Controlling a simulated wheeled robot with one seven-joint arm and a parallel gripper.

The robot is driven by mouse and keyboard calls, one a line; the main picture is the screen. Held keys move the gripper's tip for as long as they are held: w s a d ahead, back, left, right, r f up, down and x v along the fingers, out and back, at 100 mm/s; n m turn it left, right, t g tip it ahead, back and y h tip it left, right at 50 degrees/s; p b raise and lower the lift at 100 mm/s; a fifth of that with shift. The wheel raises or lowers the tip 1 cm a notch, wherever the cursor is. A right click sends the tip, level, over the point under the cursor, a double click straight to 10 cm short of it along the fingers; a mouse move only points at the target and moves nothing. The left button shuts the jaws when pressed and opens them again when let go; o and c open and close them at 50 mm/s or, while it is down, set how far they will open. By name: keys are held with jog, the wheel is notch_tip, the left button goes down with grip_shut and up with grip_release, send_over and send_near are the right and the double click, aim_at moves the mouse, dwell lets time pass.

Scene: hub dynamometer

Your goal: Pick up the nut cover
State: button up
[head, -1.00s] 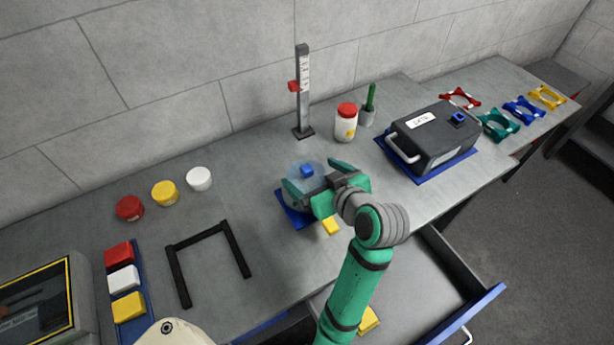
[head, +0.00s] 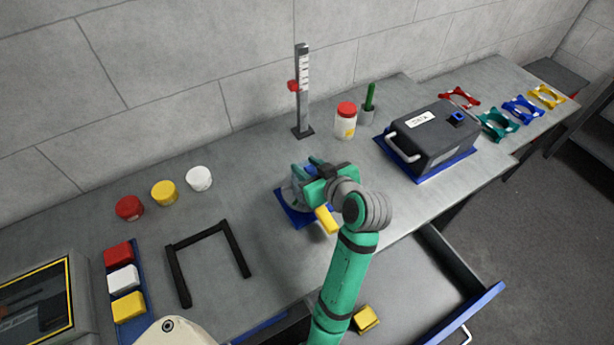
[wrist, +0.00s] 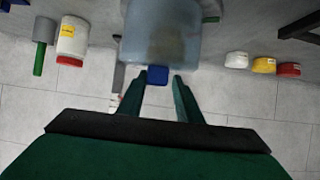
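I take the nut cover (wrist: 160,38) to be the cloudy, see-through round cover with a small blue knob (wrist: 157,76). In the head view it sits over the blue base (head: 292,218), partly hidden by my gripper (head: 311,168). In the wrist view the blue knob lies between the fingertips of my gripper (wrist: 160,77). The left fingertip is very close to the knob; a small gap shows at the right one. The fingers look open. Whether the left finger touches the knob I cannot tell.
A yellow piece (head: 327,220) is just in front of the base. An open drawer (head: 410,295) is below the table edge. A gauge post (head: 303,95), red-lidded jar (head: 345,122) and grey box (head: 435,138) stand behind. A black frame (head: 178,275) lies left.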

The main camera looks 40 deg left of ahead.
jog(key=shift+s+f, duration=0.1)
jog(key=shift+f, duration=0.2)
grip_shut()
jog(key=shift+f, duration=0.1)
